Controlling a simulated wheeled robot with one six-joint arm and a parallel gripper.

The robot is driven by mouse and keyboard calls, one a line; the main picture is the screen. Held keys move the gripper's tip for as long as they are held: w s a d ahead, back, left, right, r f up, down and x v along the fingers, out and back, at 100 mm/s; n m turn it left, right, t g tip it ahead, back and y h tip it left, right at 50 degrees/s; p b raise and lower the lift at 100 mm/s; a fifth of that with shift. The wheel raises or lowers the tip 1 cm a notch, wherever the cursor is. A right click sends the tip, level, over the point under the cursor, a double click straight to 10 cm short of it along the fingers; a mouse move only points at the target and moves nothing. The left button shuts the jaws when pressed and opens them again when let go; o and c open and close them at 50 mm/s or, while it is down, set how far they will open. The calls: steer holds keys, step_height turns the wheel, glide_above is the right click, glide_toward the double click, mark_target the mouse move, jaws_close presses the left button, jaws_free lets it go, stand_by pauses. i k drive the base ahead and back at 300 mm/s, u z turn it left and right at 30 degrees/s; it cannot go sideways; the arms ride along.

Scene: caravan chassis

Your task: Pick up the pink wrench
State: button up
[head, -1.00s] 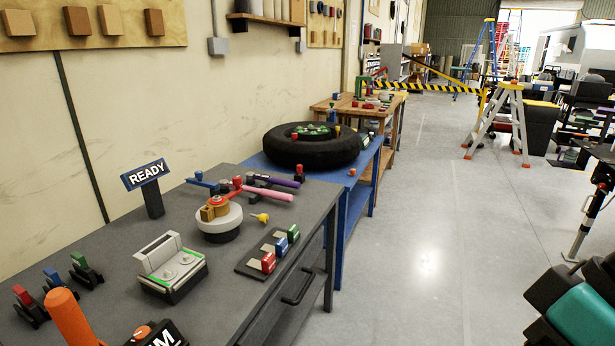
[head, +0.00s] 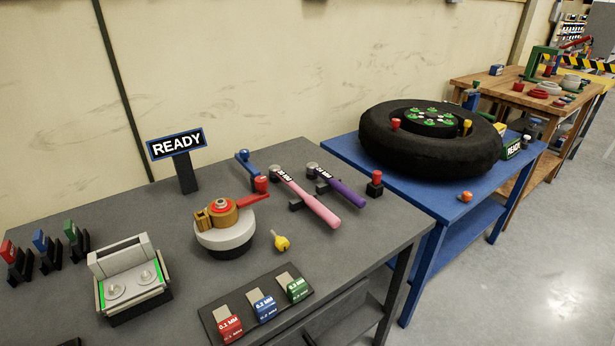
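The pink wrench (head: 306,199) lies on the grey workbench, toward its far right part. Its grey head points up and left, and its pink handle points down and right. A purple-handled wrench (head: 339,188) lies beside it on the right, roughly parallel. Both seem to rest on small dark supports. My gripper is not in the head view.
Left of the pink wrench stand a round white-and-black fixture (head: 226,237) with a red lever and a yellow key-like piece (head: 281,241). A black tray (head: 209,314) holds coloured blocks in front. A READY sign (head: 177,145) stands behind. A tyre (head: 430,144) lies on a blue table.

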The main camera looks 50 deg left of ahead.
mark_target(275, 174)
steer(key=u, duration=0.3)
steer(key=i, duration=0.75)
steer(key=u, duration=1.45)
steer(key=i, duration=0.8)
steer(key=u, duration=0.8)
